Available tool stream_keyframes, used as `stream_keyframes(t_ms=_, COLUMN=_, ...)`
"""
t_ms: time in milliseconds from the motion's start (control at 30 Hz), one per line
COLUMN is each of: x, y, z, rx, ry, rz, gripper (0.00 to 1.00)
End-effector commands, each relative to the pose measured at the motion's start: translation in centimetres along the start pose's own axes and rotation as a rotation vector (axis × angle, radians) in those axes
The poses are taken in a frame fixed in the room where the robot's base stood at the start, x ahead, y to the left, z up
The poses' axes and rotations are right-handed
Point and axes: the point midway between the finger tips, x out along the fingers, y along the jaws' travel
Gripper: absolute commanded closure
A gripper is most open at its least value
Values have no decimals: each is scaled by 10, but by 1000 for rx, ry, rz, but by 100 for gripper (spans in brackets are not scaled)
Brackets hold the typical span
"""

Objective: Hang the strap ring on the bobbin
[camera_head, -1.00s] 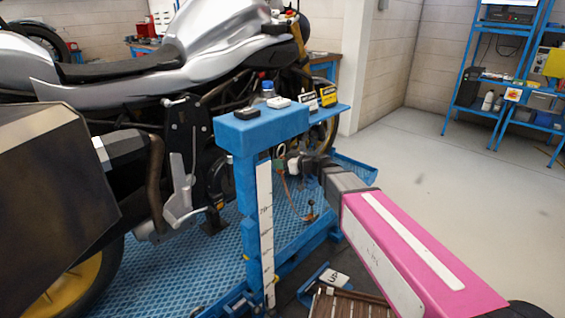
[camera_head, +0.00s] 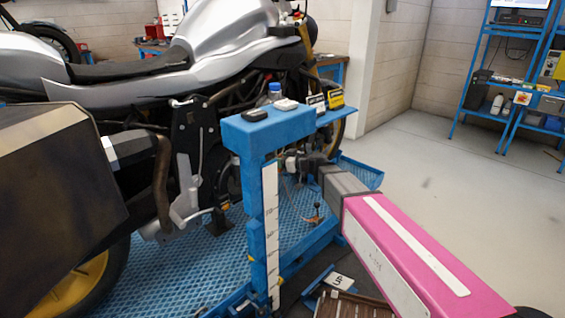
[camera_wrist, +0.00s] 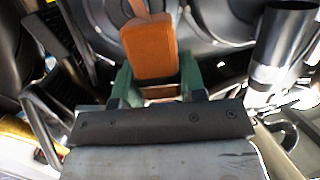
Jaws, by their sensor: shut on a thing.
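In the wrist view an orange-brown strap (camera_wrist: 150,48) lies between the green fingers of my gripper (camera_wrist: 155,84), which is shut on it. The strap's far end runs toward the top edge; I cannot make out its ring. I cannot pick out the bobbin in either view.
The blue stand (camera_head: 262,130) with small items on top is left of my arm. The silver motorcycle (camera_head: 120,85) stands behind it on a blue mat (camera_head: 160,268). A blue shelf (camera_head: 484,80) is at the far right. Open grey floor (camera_head: 430,170) lies between.

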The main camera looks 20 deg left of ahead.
Motion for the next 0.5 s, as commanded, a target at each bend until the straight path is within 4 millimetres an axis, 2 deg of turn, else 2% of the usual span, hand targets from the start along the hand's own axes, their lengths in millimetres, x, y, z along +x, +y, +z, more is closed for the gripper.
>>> stream_keyframes(t_ms=500, x=27, y=6, z=-3, rx=0, ry=0, rz=0, gripper=89)
